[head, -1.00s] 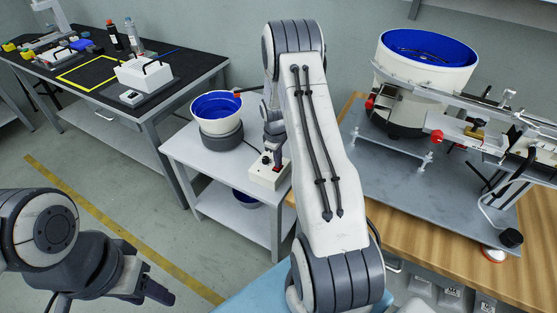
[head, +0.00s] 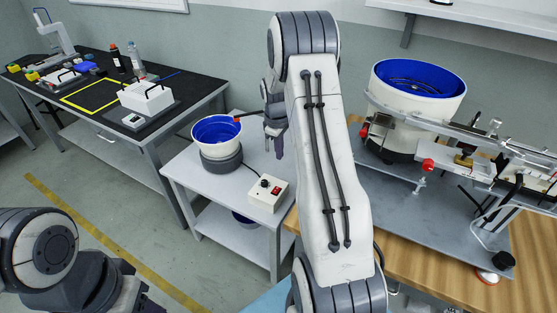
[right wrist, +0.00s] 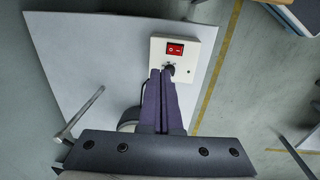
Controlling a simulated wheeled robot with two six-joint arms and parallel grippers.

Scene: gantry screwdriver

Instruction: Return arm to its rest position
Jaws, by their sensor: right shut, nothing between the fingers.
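My right arm rises through the middle of the head view and bends over at the top. Its right gripper (head: 276,155) hangs above the white side table, apart from the control box (head: 268,194). The right wrist view shows its purple fingers (right wrist: 163,75) pressed together with nothing between them. The control box is white with a red rocker switch and a black knob; it also shows in the right wrist view (right wrist: 183,46), where the fingertips overlap the knob's lower edge. My left gripper (head: 150,304) is mostly cut off at the bottom left, so its jaws are unclear.
A small blue-lined bowl feeder (head: 215,148) stands on the side table (head: 185,178) beside the box. A large bowl feeder (head: 400,112) and rail machinery occupy the wooden bench (head: 420,265) at right. A black-topped table (head: 70,110) with parts is at back left.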

